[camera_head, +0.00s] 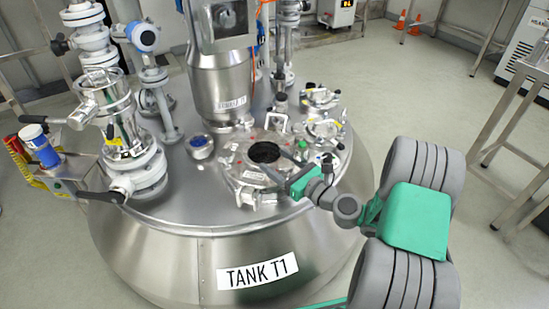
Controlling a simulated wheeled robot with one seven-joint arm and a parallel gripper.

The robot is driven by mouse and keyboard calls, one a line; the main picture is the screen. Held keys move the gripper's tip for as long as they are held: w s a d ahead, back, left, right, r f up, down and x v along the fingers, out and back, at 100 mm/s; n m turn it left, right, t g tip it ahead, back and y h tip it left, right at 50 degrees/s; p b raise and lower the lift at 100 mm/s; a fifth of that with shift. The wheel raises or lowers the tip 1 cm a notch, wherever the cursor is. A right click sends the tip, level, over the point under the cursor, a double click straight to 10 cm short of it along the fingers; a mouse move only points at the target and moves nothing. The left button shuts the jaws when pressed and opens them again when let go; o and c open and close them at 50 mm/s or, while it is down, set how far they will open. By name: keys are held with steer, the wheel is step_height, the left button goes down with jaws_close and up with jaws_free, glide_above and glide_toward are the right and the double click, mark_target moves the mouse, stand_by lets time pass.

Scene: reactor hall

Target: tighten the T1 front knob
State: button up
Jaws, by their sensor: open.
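Tank T1 (175,225) is a large steel vessel labelled "TANK T1" on its front. On its top sits a round manway lid (232,165) with a dark opening and several clamps and knobs around its rim. A steel clamp with a knob (246,199) is at the front edge of the lid; I cannot tell for sure that it is the front knob, or how tight it is. My gripper (271,171) is over the right front part of the lid, its fingers apart and empty, pointing left. It hides part of the lid's right front rim.
A tall steel column (218,85) rises behind the lid. A glass fitting with valves (122,130) stands at the left of the tank top, and a small round port (199,146) left of the lid. A steel table frame (507,110) is at right; floor between is clear.

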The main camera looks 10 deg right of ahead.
steer(key=shift+a, duration=0.1)
steer(key=c, duration=1.4)
steer(key=shift+o, duration=0.2)
steer(key=shift+h+p, duration=0.3)
steer(key=shift+r+m+t+h+p, duration=0.15)
steer(key=shift+m+t+h+p, duration=0.55)
steer(key=shift+m+h+p, duration=0.2)
steer(key=m+h+p, duration=0.1)
steer(key=h, duration=0.1)
steer(key=d+m+t+h+p, duration=0.1)
steer(key=m+h, duration=0.1)
steer(key=h, duration=0.1)
steer(key=m+h+p, duration=0.2)
steer(key=shift+w+d+t+h, duration=0.2)
steer(key=shift+t+h, duration=0.1)
steer(key=shift+h, duration=0.1)
steer(key=m+h+p, duration=0.1)
steer(key=h+p, duration=0.1)
steer(key=d+m+h+p, duration=0.1)
steer(key=h+p, duration=0.1)
steer(key=shift+m, duration=0.4)
steer(key=shift+d+m+g+h+p, duration=0.15)
steer(key=shift+m+g+h+p, duration=0.45)
steer(key=shift+h+p, duration=0.4)
